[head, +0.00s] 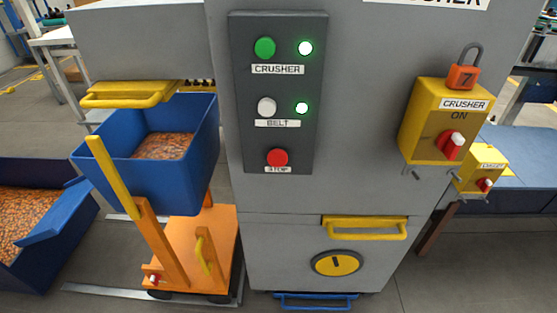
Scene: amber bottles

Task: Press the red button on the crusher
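The crusher (355,100) is a large grey cabinet in the middle of the head view. A dark control panel (240,120) is on its front face. The red button (277,157) is at the bottom of the panel, above a label that reads STOP. Above it are a white button (267,106) labelled BELT and a green button (264,47) labelled CRUSHER. A lit green lamp is beside each of these two. My gripper is not in view. Nothing covers the red button.
A yellow switch box (416,128) with an orange padlock (463,77) protrudes at right. A yellow handle (365,229) sits below the panel. At left, a blue bin (190,174) of amber pieces stands on an orange cart (219,239). The space before the panel looks clear.

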